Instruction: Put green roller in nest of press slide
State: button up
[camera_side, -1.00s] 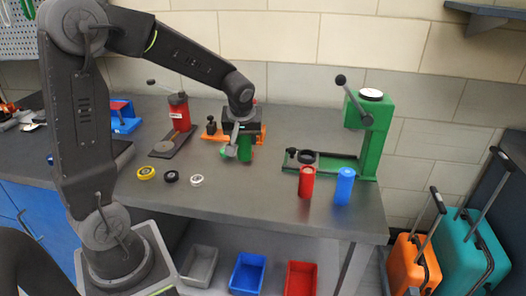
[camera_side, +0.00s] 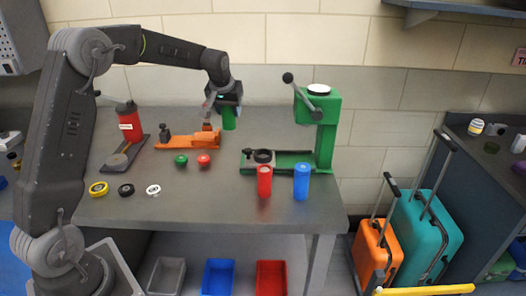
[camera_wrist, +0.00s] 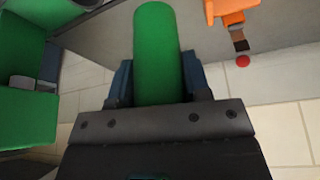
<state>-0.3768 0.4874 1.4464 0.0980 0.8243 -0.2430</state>
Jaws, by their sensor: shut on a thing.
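The green roller (camera_side: 229,119) is held upright between the fingers of my gripper (camera_side: 228,108), which is shut on it. The pair hangs above the back of the bench, right of the orange fixture. In the wrist view the green roller (camera_wrist: 158,45) sticks out between the two fingers. The press (camera_side: 326,130) is green, with a lever and a white top, to the right of my gripper. Its press slide (camera_side: 248,163) sits at the left end of a green bed. The slide's nest (camera_side: 263,155) shows as a dark ring and looks empty.
A red roller (camera_side: 264,182) and a blue roller (camera_side: 301,182) stand in front of the press. The orange fixture (camera_side: 190,140) is left of my gripper, with green (camera_side: 181,160) and red (camera_side: 204,160) knobs in front.

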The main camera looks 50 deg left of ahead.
jog(key=shift+w+d+f, duration=1.1)
jog(key=shift+d+f, duration=0.25)
jog(key=shift+f, duration=0.35)
jog(key=shift+w+d+f, duration=1.1)
jog(key=shift+d+f, duration=0.3)
jog(key=shift+f, duration=0.3)
jog(key=shift+w+d+f, duration=1.1)
jog(key=shift+d+f, duration=0.25)
jog(key=shift+f, duration=0.35)
jog(key=shift+f, duration=0.15)
jog(key=o, duration=1)
jog(key=shift+f, duration=0.1)
jog(key=shift+o, duration=0.2)
